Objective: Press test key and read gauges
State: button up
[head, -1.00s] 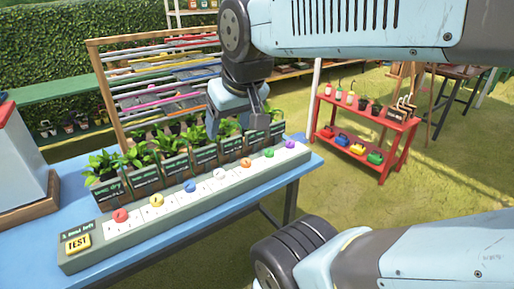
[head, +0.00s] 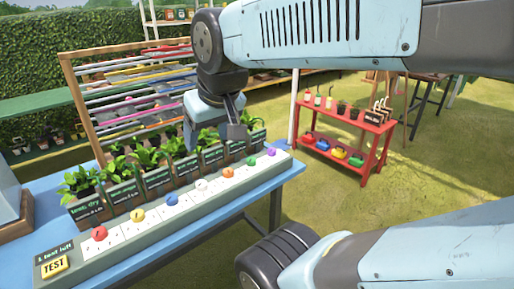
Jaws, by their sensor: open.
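The yellow TEST key (head: 55,265) sits at the near left end of a long grey panel (head: 150,232) on the blue table. A row of round coloured knobs or gauges runs along the panel: red (head: 99,233), yellow (head: 138,213), blue (head: 172,199), white (head: 202,185), orange (head: 228,171), green (head: 250,160) and purple (head: 270,151). Their readings are too small to tell. My gripper (head: 238,130) is open and empty over the far right pots behind the panel, well away from the TEST key.
Potted plants with dark labels (head: 123,195) stand in a row behind the panel. A wooden rack with coloured rods (head: 84,112) is behind them. A grey box with a wooden base (head: 14,228) stands at the left. A red shelf (head: 345,119) stands on the grass at right.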

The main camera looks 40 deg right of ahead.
grip_shut()
dwell(0.5)
dwell(1.0)
